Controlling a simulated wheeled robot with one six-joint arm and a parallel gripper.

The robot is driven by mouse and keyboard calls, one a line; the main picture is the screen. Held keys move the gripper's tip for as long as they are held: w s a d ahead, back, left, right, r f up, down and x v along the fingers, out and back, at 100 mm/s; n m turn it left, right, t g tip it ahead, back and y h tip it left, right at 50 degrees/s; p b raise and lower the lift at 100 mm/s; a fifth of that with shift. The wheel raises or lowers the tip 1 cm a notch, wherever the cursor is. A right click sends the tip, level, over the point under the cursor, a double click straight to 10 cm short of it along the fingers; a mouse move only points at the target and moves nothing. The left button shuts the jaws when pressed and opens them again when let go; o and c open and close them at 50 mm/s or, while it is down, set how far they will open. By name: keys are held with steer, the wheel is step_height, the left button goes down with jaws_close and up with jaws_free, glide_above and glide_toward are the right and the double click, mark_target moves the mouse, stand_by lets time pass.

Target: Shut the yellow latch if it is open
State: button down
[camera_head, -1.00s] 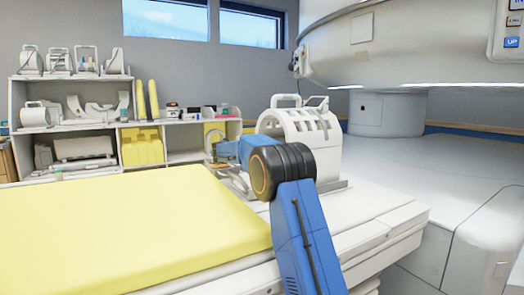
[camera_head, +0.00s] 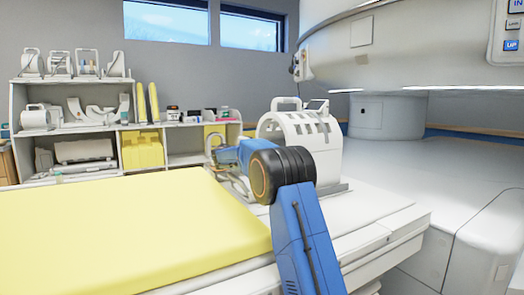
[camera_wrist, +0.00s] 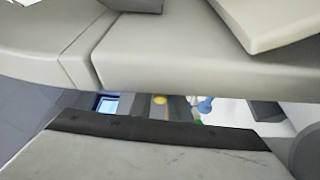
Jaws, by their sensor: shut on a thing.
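No yellow latch can be made out for certain. A small yellow spot (camera_wrist: 160,99) shows in a narrow gap in the wrist view, too small to identify. The white head coil (camera_head: 298,128) with slots and a top handle stands upright on the patient table (camera_head: 375,205). My blue arm reaches over the table, and my gripper (camera_head: 217,153) is at the coil's left side, partly hidden by my own wrist. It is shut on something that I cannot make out. Large pale surfaces fill most of the wrist view and hide the contact.
A yellow mattress (camera_head: 120,235) covers the table's left part. Shelves (camera_head: 110,128) with coils and yellow pads stand behind. The magnet's upper part (camera_head: 400,50) overhangs at the right, above its white lower part (camera_head: 440,155). Thin grey bars or cables lie near my gripper.

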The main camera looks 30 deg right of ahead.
steer(key=shift+r+m+h, duration=0.35)
steer(key=shift+m+h, duration=0.05)
steer(key=shift+m, duration=0.5)
steer(key=c, duration=1.7)
jaws_free()
steer(key=shift+r, duration=0.1)
steer(key=v, duration=1.7)
steer(key=shift+s+a, duration=0.15)
steer(key=shift+s, duration=0.1)
